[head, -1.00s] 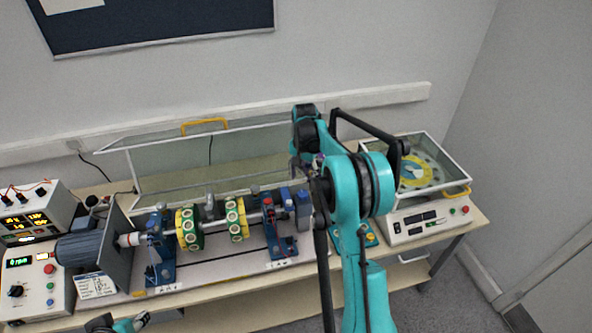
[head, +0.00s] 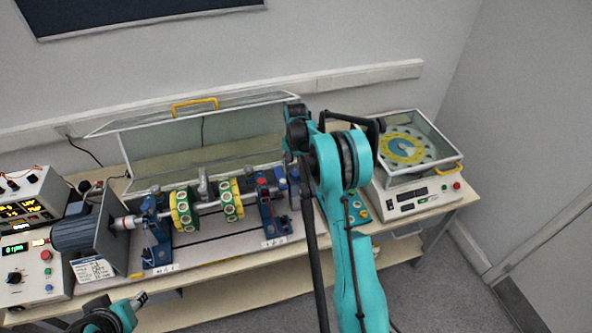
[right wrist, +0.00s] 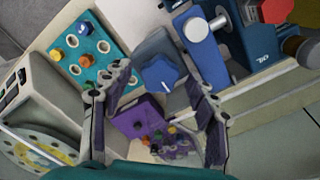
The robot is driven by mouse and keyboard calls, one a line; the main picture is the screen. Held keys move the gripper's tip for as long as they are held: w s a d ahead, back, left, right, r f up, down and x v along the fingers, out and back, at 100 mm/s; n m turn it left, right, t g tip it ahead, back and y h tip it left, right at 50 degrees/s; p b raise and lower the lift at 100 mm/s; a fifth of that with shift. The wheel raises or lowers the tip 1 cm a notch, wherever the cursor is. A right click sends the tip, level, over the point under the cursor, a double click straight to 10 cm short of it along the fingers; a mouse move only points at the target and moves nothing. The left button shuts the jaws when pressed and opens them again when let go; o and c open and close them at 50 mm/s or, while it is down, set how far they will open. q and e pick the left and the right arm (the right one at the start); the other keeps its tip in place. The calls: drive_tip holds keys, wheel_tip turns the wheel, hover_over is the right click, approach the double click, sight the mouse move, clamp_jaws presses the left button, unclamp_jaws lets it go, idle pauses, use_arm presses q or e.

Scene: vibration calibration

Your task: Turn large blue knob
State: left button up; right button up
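The large blue knob (right wrist: 160,73) is a lobed star-shaped knob with a white mark, on a grey block in the right wrist view. My right gripper (right wrist: 158,88) is open, its dark fingers on either side of the knob's near side; I cannot tell whether they touch it. Nothing shows held between them. In the head view my right arm hides the knob. My left gripper (head: 138,299) is at the bottom left of the head view, small and partly cut off, so its opening is unclear.
A teal panel with coloured plugs (right wrist: 88,50) and a purple panel (right wrist: 140,118) lie close to the fingers. The shaft rig with green-yellow discs (head: 183,211) stands on the bench. A glass-lidded balance (head: 410,190) stands at the right, control boxes (head: 35,266) at the left.

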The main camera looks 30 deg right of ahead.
drive_tip(key=c, duration=1)
drive_tip(key=shift+n, duration=0.4)
drive_tip(key=shift+f+n+b, duration=0.1)
drive_tip(key=shift+n+b, duration=0.75)
drive_tip(key=shift+n, duration=0.05)
drive_tip(key=n+b, duration=0.1)
drive_tip(key=n, duration=0.1)
drive_tip(key=shift+n, duration=0.3)
drive_tip(key=n+b, duration=0.1)
drive_tip(key=n, duration=0.2)
drive_tip(key=shift+n+b, duration=0.65)
drive_tip(key=shift+n, duration=1.15)
